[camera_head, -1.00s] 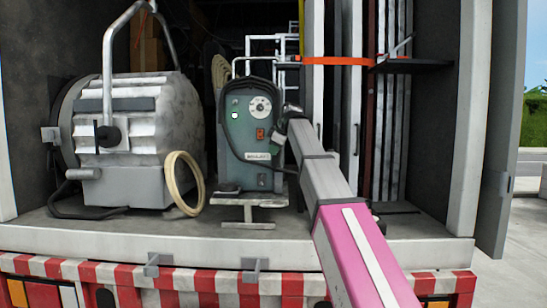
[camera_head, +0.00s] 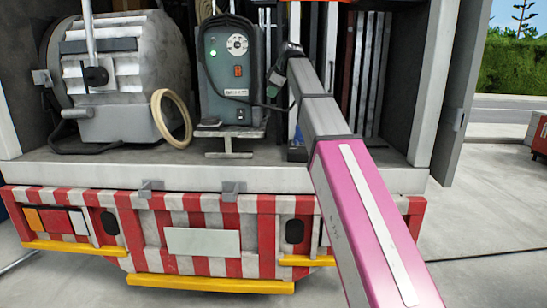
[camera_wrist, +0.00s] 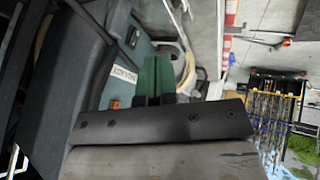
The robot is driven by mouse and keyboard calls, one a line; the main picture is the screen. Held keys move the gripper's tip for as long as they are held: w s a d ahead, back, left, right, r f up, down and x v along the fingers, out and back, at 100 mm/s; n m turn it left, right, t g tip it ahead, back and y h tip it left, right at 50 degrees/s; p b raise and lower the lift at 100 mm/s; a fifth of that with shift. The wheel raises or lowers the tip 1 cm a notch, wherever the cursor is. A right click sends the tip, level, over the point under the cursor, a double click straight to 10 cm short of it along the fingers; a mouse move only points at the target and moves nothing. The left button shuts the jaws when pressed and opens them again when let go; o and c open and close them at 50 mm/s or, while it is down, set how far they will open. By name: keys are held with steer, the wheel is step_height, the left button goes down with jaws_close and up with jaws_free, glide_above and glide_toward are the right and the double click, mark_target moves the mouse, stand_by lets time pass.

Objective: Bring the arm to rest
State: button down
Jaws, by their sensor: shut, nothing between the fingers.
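My arm (camera_head: 345,190), pink and grey, reaches from the lower right up to the truck bed in the head view. My gripper (camera_head: 275,84) is at its far end, just right of a green-grey power unit (camera_head: 226,75) with a dial, a red switch and a lit green lamp. In the wrist view my gripper (camera_wrist: 157,75) shows its two green fingers side by side, shut and empty. The unit's labelled face (camera_wrist: 125,76) is close behind them, tilted in the picture. Whether the fingers touch the unit I cannot tell.
A large silver lamp housing (camera_head: 125,75) stands left on the truck bed (camera_head: 120,178), with a cream ring (camera_head: 158,117) against it. Tall panels (camera_head: 365,75) stand right of my arm. The red-and-white bumper (camera_head: 200,212) is below. Pavement in front is open.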

steer(key=s+d+f+m+g+h, duration=0.1)
steer(key=s+d+f+m, duration=0.25)
steer(key=f, duration=0.85)
steer(key=s+d+f+m+h, duration=0.15)
steer(key=d+f, duration=0.25)
steer(key=f, duration=0.9)
steer(key=s+d+f+m+g, duration=0.1)
steer(key=s+d+f+m, duration=0.2)
steer(key=f, duration=0.9)
steer(key=s+d+f+m+g+h, duration=0.1)
steer(key=s+d+f+m, duration=0.2)
steer(key=s+f, duration=0.7)
steer(key=s+d+f+m+g+h, duration=0.1)
steer(key=s+d+f+m, duration=0.3)
steer(key=s+f, duration=0.7)
step_height(320, 180, down, 4)
steer(key=shift+s+d+r+m+g, duration=0.3)
steer(key=shift+d+g, duration=0.3)
steer(key=shift+d, duration=0.35)
